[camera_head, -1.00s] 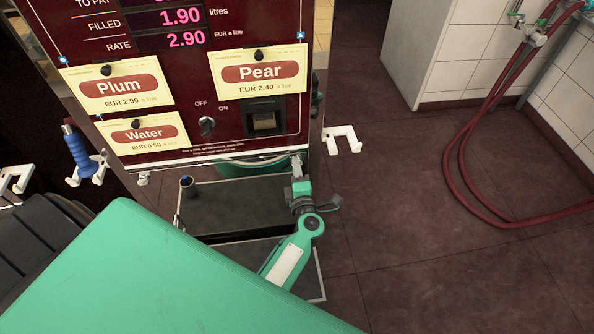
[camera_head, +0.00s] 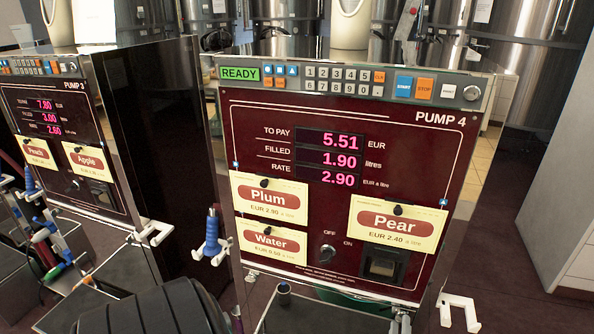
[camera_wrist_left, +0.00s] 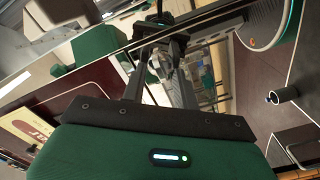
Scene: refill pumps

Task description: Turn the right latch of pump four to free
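Pump four (camera_head: 340,200) fills the middle of the head view, with a dark red front panel. A small pale fitting (camera_head: 250,278) sits under the panel's lower left edge. Another pale piece (camera_head: 398,309) shows under the lower right edge; it may be the right latch, but its position cannot be read. My right gripper is not in view.
White hooks stick out beside the panel, one at right (camera_head: 460,312) and one at left holding a blue nozzle (camera_head: 212,235). Pump three (camera_head: 70,140) stands left.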

